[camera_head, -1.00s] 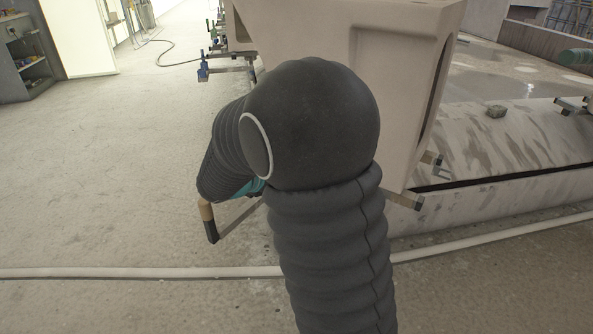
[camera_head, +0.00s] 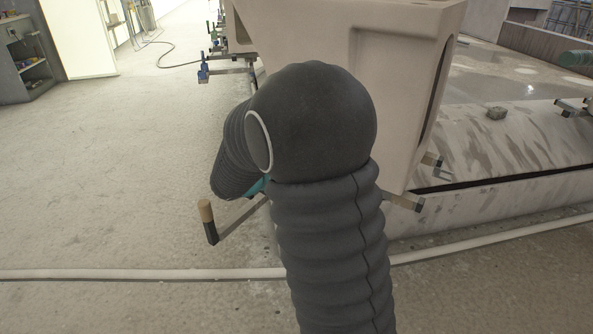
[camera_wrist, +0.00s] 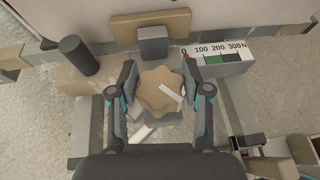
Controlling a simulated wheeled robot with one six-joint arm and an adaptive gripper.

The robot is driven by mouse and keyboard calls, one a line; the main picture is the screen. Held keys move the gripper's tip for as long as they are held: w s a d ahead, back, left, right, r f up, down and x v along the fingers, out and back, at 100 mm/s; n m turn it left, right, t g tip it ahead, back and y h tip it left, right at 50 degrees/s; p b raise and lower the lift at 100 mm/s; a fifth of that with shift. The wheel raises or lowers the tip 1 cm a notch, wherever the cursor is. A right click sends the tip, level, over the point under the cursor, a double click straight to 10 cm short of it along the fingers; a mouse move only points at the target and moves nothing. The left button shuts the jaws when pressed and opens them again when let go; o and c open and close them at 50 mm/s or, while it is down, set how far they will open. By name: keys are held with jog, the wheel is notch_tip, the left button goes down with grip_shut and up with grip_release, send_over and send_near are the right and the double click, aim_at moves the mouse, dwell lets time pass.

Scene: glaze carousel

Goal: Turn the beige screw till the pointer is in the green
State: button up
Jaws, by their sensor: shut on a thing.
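The beige screw (camera_wrist: 160,84) is a lobed knob with a white mark on its top, in the middle of the wrist view. My gripper (camera_wrist: 161,90) is shut on it, one finger at each side. The gauge (camera_wrist: 232,56) at the upper right of the knob reads 0, 100, 200, 300 N. Its green zone (camera_wrist: 211,59) lies between about 100 and 200. The small red pointer (camera_wrist: 185,55) is near 0, left of the green. In the head view my arm hides the screw and the gripper.
A dark cylindrical post (camera_wrist: 77,56) stands left of the knob. A large beige housing (camera_head: 400,80) rises behind. A pale pipe (camera_head: 130,273) crosses the floor. Open floor lies left.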

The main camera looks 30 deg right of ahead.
jog(key=shift+s+a+m+g+h+p, duration=0.15)
jog(key=shift+m+g+h+p, duration=0.25)
jog(key=shift+m+g+p, duration=0.7)
jog(key=m+g+p, duration=0.3)
jog(key=g, duration=0.1)
jog(key=shift+r+p, duration=0.1)
jog(key=shift+p, duration=0.2)
jog(key=shift+s+f+m+g+y+p, duration=0.15)
jog(key=shift+m+g+p, duration=0.4)
jog(key=shift+m+g, duration=0.35)
jog(key=shift+w+f+m+g+y+p, duration=0.15)
jog(key=shift+m+g+p, duration=0.35)
jog(key=shift+m+g, duration=0.4)
jog(key=shift+s+g, duration=0.15)
jog(key=shift+g, duration=0.25)
jog(key=o, duration=1.2)
jog(key=shift+r, duration=0.1)
